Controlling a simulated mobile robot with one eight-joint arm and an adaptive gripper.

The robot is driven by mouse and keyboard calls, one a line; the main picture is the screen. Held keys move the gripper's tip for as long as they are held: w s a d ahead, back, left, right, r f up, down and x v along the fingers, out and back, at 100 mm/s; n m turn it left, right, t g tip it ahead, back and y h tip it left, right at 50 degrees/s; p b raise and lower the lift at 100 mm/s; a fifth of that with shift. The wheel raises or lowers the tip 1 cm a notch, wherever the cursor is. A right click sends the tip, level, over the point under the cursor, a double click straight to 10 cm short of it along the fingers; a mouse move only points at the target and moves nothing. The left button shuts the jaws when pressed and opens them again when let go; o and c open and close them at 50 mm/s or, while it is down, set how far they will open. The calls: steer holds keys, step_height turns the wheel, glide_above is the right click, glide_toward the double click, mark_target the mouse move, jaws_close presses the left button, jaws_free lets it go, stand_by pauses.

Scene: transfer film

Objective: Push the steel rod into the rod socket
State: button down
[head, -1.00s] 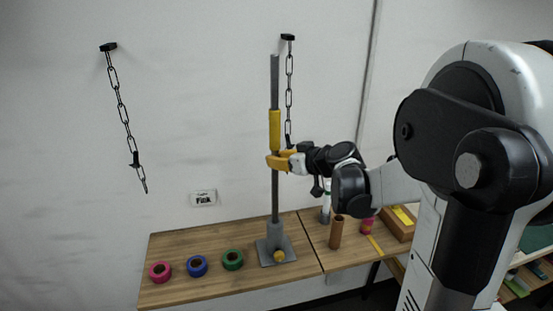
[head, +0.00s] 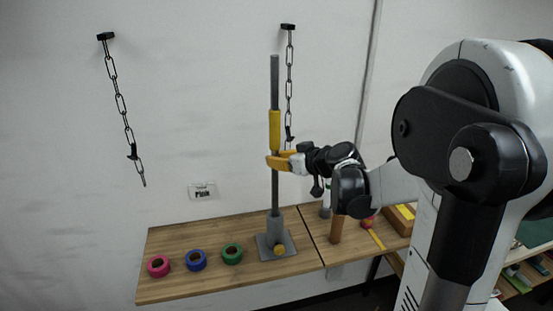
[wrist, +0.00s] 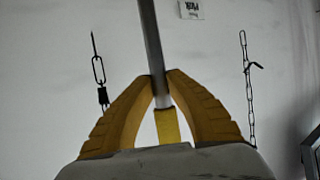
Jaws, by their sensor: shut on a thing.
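The steel rod (head: 275,188) is a long grey bar standing upright, with a yellow sleeve (head: 275,130) on its upper half. Its lower end meets the top of the rod socket (head: 274,228), a grey cylinder on a square base plate on the table. How deep it sits inside is hidden. My gripper (head: 273,161) is shut on the rod just below the yellow sleeve. In the wrist view the yellow fingers (wrist: 159,84) close around the rod (wrist: 151,40), and the sleeve (wrist: 167,127) shows between them.
Pink (head: 158,266), blue (head: 196,260) and green (head: 232,253) rings lie left of the socket. A yellow knob (head: 279,249) is at the base plate's front. A brown cylinder (head: 336,229) stands to the right. Chains hang on the wall, one (head: 289,85) close behind the rod.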

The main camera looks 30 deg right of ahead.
steer(key=shift+f+b, duration=3.25)
steer(key=shift+f, duration=0.65)
steer(key=c, duration=1.4)
jaws_free()
steer(key=shift+s, duration=0.1)
glide_toward(277, 181)
steer(key=shift+v, duration=0.9)
steer(key=shift+r, duration=0.1)
